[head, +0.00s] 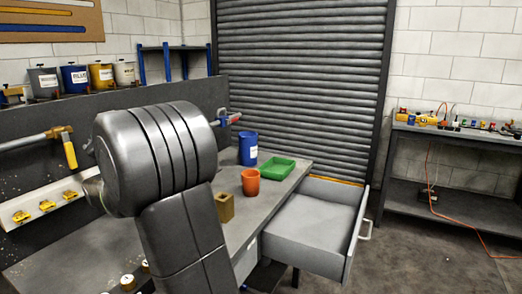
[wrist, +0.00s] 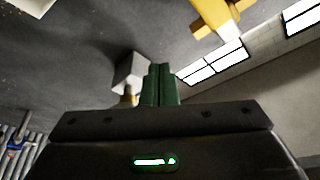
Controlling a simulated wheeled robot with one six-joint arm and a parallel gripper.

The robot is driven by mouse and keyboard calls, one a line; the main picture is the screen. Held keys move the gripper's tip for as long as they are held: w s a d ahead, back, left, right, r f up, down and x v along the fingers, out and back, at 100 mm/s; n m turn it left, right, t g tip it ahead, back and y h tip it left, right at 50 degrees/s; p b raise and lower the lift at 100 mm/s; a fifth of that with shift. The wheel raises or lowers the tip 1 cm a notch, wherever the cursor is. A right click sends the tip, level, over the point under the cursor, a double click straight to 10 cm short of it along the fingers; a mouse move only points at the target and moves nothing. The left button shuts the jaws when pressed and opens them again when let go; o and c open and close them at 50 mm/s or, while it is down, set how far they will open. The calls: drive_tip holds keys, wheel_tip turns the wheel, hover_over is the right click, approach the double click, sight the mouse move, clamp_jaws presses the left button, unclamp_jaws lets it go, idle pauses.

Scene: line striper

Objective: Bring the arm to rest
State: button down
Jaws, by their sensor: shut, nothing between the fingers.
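My arm (head: 165,165) is raised and fills the left middle of the head view. It covers part of the bench and the dark back panel. My gripper (wrist: 160,72) shows in the wrist view as two dark green fingers side by side, touching, with nothing between them. In the head view the fingers are hidden or out of sight. A pale grey block-like thing (wrist: 131,72) lies beyond the fingers in the wrist view; I cannot tell what it is or how far off it is.
The bench (head: 232,228) carries a blue can (head: 248,150), an orange cup (head: 250,182), a green tray (head: 270,168) and a tan block (head: 225,207). A drawer (head: 312,222) stands open at the right. A hammer (head: 69,150) is on the back panel. Floor at right has an orange cord (head: 480,240).

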wheel_tip(320, 180, up, 8)
drive_tip(key=n+g+y+p, duration=0.3)
drive_tip(key=n+p, duration=0.2)
drive_tip(key=n, duration=0.6)
drive_tip(key=shift+s+d+f+g+y, duration=0.15)
drive_tip(key=shift+s+d+g+y, duration=0.2)
drive_tip(key=shift+g+y, duration=0.05)
